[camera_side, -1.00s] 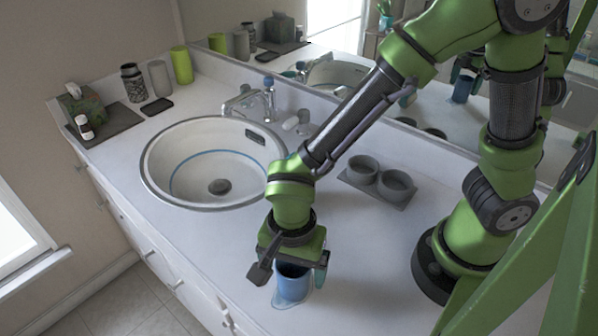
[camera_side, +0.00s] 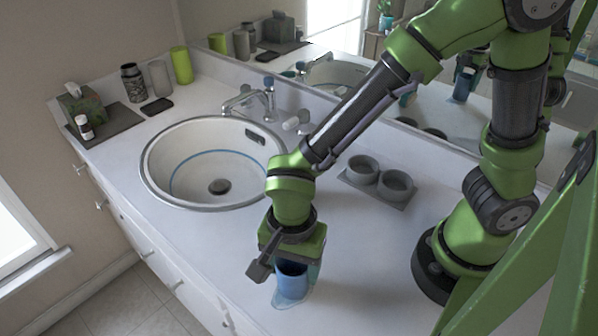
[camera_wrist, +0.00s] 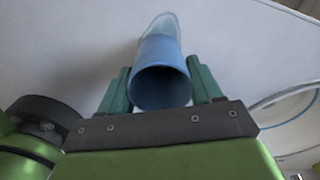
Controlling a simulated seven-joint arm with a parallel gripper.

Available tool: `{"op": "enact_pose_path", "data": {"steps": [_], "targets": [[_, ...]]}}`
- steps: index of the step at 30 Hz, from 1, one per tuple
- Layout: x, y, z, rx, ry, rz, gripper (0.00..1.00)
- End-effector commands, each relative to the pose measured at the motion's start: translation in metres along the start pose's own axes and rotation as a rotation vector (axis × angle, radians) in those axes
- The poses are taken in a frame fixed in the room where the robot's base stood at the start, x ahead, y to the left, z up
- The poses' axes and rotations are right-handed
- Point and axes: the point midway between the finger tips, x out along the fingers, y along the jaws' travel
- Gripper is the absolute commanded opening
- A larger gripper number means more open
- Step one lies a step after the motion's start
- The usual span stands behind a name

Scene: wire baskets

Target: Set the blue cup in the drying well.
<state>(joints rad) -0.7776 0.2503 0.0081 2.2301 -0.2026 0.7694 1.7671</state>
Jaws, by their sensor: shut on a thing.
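The blue cup (camera_side: 291,279) is upright between the fingers of my gripper (camera_side: 290,264), near the counter's front edge. My gripper is shut on it from above. In the wrist view the cup (camera_wrist: 160,82) shows its open mouth between the two green fingers. A clear wet-looking patch (camera_side: 290,301) shows under and around the cup's base. A grey holder (camera_side: 379,193) with two round wells, left (camera_side: 363,164) and right (camera_side: 396,181), stands behind and to the right of the cup; both wells look empty. No label shows which is the drying well.
A round sink (camera_side: 160,185) with a faucet (camera_side: 245,98) lies to the left. Jars, a lime cup (camera_side: 180,65) and a tissue box (camera_side: 82,106) stand at the far left. A mirror runs along the back. The counter between cup and holder is clear.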

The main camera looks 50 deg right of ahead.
Motion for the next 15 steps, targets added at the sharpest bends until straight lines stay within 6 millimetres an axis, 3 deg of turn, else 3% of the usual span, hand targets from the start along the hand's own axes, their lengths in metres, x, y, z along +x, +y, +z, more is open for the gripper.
{"op": "enact_pose_path", "data": {"steps": [15], "targets": [[-0.015, -0.001, 0.0, -0.002, 0.0, -0.003, 0.4]]}}
